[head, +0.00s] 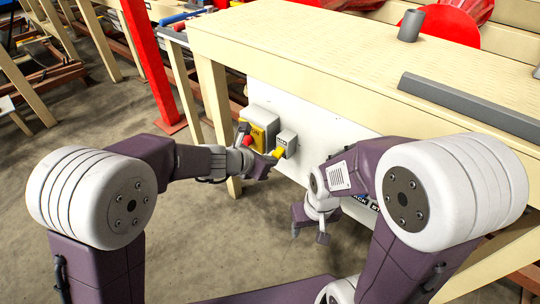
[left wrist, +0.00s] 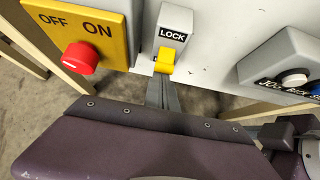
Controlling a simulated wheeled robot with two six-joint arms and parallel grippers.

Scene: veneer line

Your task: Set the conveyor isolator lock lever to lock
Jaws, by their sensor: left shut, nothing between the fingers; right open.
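The lock lever is a yellow handle (left wrist: 165,61) on a small grey box (left wrist: 173,24) marked LOCK, on the white panel. In the left wrist view it points down, below the label. The lever (head: 278,152) and its box (head: 289,140) also show in the head view, beside my left gripper. My left gripper (head: 268,164) is shut and empty. Its fingers (left wrist: 162,92) are just below the lever's tip; I cannot tell if they touch it. My right gripper (head: 309,233) is open and empty, hanging low in front of the panel.
Left of the lever is a yellow OFF/ON switch box (left wrist: 90,27) with a red knob (left wrist: 80,57). To the right is a grey jog button box (left wrist: 290,65). A wooden table (head: 300,50) overhangs the panel. A red post (head: 147,60) stands at left.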

